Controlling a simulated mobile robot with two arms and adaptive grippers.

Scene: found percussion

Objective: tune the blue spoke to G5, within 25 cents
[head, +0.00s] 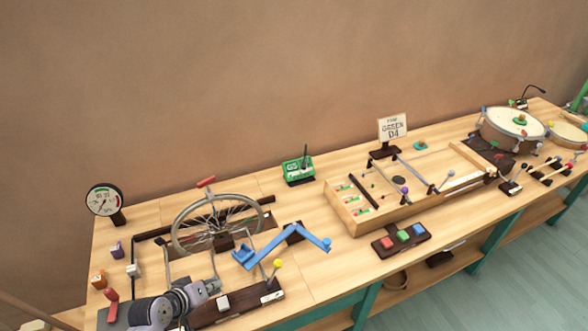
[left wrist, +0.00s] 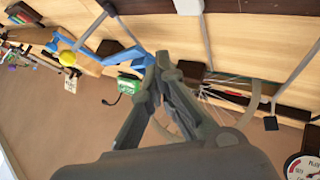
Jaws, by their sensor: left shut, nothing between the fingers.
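The spoked wheel (head: 178,236) stands upright in a dark frame at the left of the bench. Its spokes are thin, and I cannot pick out a blue one. A green box (head: 298,170) with a dark upright stalk sits behind it; it also shows in the left wrist view (left wrist: 130,87). A blue bent arm (head: 290,236) lies right of the wheel. My left gripper (head: 214,286) is in front of the wheel, apart from the blue arm. In the left wrist view its fingers (left wrist: 163,62) are shut and empty, with part of the wheel behind them. My right gripper is not in view.
A round gauge (head: 105,199) stands at the back left. A yellow-knobbed lever (head: 277,263) is at the front. A wooden tray (head: 352,222), a sign reading "GREEN D4" (head: 392,127), a button panel (head: 401,240) and drums (head: 512,130) lie to the right.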

